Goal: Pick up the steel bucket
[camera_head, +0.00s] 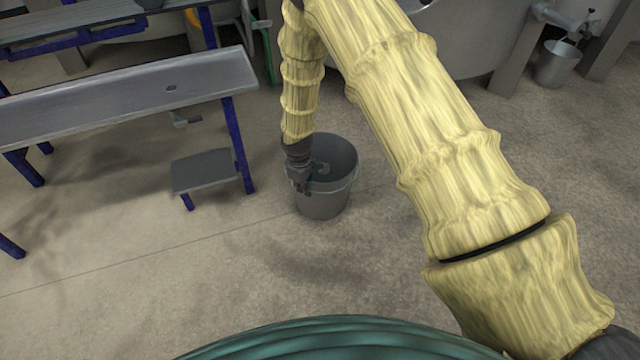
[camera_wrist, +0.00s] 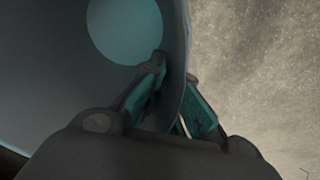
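The grey steel bucket (camera_head: 322,205) stands upright on the floor near the middle of the head view, with its open mouth up. My gripper (camera_head: 305,187) points down at its left rim. In the wrist view the bucket's wall (camera_wrist: 55,75) fills the left side, with its pale round bottom at the top. My gripper (camera_wrist: 177,75) straddles the wall there, one finger inside and one outside. The fingertips are close together and look shut on the rim. In the head view my wrist hides part of the rim.
A metal bench (camera_head: 130,97) with blue legs and a low step (camera_head: 203,171) stand left of the bucket. A large round vat (camera_head: 470,40) is behind. Another bucket (camera_head: 556,66) is under a tap at the upper right. Floor in front is clear.

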